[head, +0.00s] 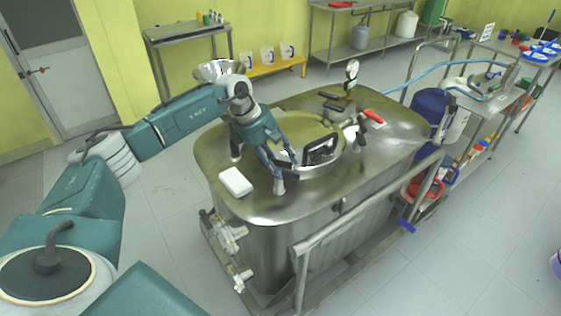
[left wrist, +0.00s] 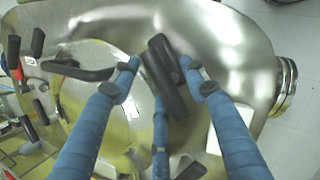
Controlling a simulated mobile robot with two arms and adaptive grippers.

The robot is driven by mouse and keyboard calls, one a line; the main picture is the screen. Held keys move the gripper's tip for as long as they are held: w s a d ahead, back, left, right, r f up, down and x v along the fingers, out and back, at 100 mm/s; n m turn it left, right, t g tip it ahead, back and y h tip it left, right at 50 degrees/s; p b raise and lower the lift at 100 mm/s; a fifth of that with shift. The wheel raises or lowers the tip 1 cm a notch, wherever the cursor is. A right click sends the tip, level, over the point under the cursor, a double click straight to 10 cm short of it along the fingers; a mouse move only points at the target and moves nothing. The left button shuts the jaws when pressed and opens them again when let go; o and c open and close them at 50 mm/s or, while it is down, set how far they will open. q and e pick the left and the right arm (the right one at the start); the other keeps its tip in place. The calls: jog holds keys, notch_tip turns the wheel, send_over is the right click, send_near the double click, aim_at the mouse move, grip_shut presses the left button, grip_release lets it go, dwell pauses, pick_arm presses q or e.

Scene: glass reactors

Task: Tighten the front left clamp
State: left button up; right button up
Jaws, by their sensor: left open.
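The steel reactor (head: 270,220) has a round lid (head: 335,165) with black-handled clamps around its edge. The near-left clamp's black handle (left wrist: 165,75) shows in the left wrist view, lying between my left gripper's fingertips (left wrist: 159,68). In the head view my left gripper (head: 284,174) points down over the near-left lid edge and mostly hides this clamp. Its blue fingers are spread on either side of the handle, with no firm hold visible. Whether a finger touches it, I cannot tell. My right gripper is not in view.
A white box (head: 236,182) lies on the reactor top beside the gripper. A lid handle (head: 320,151), a pressure gauge (head: 351,72) and a red-handled valve (head: 373,115) stand to the right. A metal rail (head: 370,205) runs along the near side.

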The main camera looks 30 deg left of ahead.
pick_arm(q)
grip_shut()
jog(key=shift+n, duration=0.4)
jog(key=n, duration=0.2)
jog(key=n+t+y+b, duration=0.1)
jog(key=shift+a+n+y, duration=0.15)
jog(key=shift+n+y, duration=0.15)
jog(key=shift+n, duration=0.1)
jog(key=n+y+b, duration=0.1)
jog(key=n+b, duration=0.1)
jog(key=n, duration=0.1)
jog(key=shift+f+n+t, duration=0.1)
jog(key=shift+n+t, duration=0.2)
jog(key=shift+t, duration=0.1)
jog(key=n+y+b, duration=0.1)
jog(key=n, duration=0.1)
jog(key=n+y+b, duration=0.1)
jog(key=n+b, duration=0.1)
jog(key=n, duration=0.1)
jog(key=shift+a+y, duration=0.15)
jog(key=shift+y, duration=0.15)
jog(key=n+b, duration=0.1)
jog(key=n, duration=0.1)
jog(key=n+g+y, duration=0.1)
jog(key=n, duration=0.1)
jog(key=shift+s+a+n+y+b, duration=0.1)
jog(key=shift+s+n+y+b, duration=0.1)
jog(key=shift+n+y+b, duration=0.15)
